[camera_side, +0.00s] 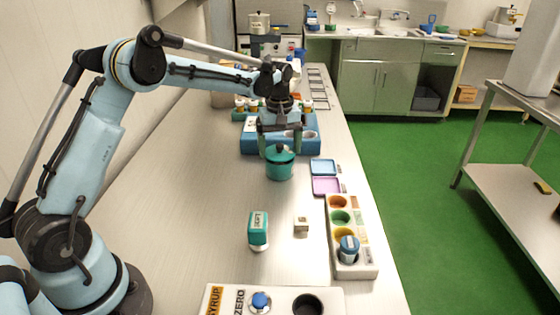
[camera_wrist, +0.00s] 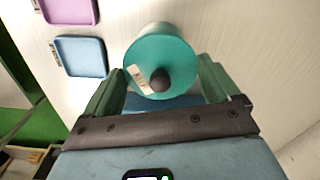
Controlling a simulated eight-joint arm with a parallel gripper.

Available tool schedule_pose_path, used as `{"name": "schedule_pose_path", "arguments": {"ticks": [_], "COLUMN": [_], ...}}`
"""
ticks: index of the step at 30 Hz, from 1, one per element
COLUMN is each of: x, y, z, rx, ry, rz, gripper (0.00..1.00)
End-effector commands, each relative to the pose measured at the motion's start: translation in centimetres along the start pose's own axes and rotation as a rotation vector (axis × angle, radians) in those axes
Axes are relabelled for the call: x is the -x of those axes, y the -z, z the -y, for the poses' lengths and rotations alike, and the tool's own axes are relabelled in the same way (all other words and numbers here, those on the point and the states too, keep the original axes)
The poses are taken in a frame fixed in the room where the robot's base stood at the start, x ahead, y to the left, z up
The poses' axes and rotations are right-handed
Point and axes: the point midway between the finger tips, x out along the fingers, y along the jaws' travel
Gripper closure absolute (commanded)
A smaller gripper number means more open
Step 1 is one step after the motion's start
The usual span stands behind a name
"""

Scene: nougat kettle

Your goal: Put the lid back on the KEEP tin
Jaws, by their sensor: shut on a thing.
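The teal round tin (camera_side: 280,174) stands on the bench in the side view, below my gripper. A teal lid (camera_side: 279,156) with a dark knob is at its top. In the wrist view the lid (camera_wrist: 178,82) shows between my fingers, with its dark knob and a small pale label too blurred to read surely. My gripper (camera_side: 279,146) is shut on the lid, one finger at each side; it also shows in the wrist view (camera_wrist: 160,88). Lid and tin look lined up, but I cannot tell whether the lid is fully seated.
Blue (camera_side: 323,167) and purple (camera_side: 326,186) trays lie right of the tin. A holder with coloured wells (camera_side: 366,259) stands nearer. A blue rack (camera_side: 312,148) is behind. Bench left of the tin is clear.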

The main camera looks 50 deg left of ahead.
Motion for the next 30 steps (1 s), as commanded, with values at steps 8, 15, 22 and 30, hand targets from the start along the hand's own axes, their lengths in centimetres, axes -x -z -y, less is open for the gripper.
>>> {"name": "schedule_pose_path", "arguments": {"ticks": [8, 15, 22, 30], "x": [-0.09, -0.45, -0.51, -0.55], "y": [0.00, 0.01, 0.01, 0.01], "z": [0.00, -0.01, 0.00, 0.00], "rx": [0.000, 0.000, 0.000, 0.000], "ry": [0.000, 0.000, 0.000, 0.000], "rz": [0.000, 0.000, 0.000, 0.000], "gripper": [0.40, 0.40, 0.40, 0.40]}}
